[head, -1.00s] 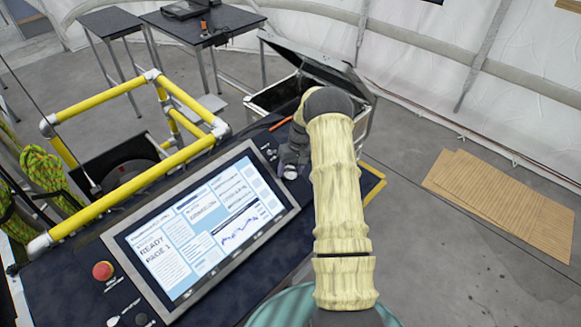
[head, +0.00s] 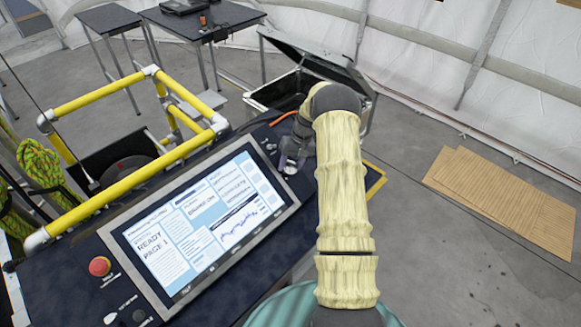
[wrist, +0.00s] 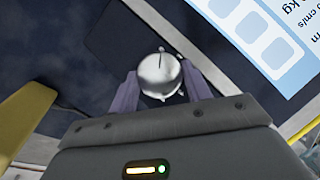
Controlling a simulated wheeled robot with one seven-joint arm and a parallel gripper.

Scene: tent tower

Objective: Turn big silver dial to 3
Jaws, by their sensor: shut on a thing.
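The big silver dial (wrist: 159,73) is round with a thin dark pointer line near its top edge in the wrist view. It sits on the dark panel (head: 75,258) just right of the screen's upper right corner. In the head view the dial (head: 290,168) is small and partly hidden by my gripper (head: 292,155). In the wrist view my gripper (wrist: 160,88) has one finger on each side of the dial and is shut on it. The number the pointer faces cannot be read.
The screen (head: 200,225) reads "READY PAGE 1". A red button (head: 100,266) is on the panel's left. Yellow rails (head: 120,205) stand behind the panel. An open case (head: 275,92) is beyond my arm. Cardboard sheets (head: 500,205) lie on the floor at right.

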